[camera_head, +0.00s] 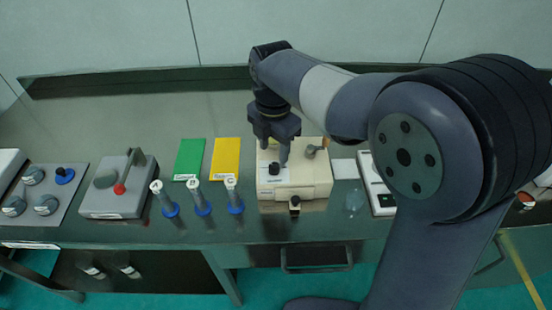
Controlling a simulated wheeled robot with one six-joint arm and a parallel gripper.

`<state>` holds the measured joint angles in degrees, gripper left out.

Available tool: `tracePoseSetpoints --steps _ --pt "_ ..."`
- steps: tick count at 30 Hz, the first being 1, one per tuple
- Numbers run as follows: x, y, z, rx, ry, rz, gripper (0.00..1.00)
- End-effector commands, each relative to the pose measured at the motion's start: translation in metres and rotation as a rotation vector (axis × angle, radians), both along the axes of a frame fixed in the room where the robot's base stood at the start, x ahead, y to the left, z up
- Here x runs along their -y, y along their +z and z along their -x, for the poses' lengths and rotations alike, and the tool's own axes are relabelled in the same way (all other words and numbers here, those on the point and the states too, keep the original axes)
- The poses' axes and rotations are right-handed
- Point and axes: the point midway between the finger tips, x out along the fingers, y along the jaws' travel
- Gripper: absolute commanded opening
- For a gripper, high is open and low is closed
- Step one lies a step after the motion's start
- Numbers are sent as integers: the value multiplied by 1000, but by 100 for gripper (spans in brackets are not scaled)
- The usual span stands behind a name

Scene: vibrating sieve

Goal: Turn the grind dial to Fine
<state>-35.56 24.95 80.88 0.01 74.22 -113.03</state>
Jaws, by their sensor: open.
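A beige machine (310,190) stands on the bench near the middle. A small black knob (274,169) on its top, at the left, looks like the grind dial. Its markings are too small to read, so I cannot tell its setting. A second dark knob (295,204) sits low at the machine's front. My gripper (276,155) points down with its fingers apart, just above and behind the top knob. Nothing shows between the fingers. I cannot tell whether a finger touches the knob. The gripper hides part of the machine's back left.
A green card (189,158) and a yellow card (225,157) lie to the left. Several tubes with blue bases (201,208) stand in front of them. A grey device with a red-tipped lever (113,200) is farther left. A white scale-like device (381,196) stands right, partly behind my arm.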

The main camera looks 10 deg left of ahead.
Motion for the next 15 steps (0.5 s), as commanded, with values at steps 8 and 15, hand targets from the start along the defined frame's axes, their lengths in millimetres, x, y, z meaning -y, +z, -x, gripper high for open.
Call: tracePoseSetpoints --steps 8,15 --pt "1 -44 0 -2 -1 1 46" --pt "0 -56 0 0 -2 0 46"
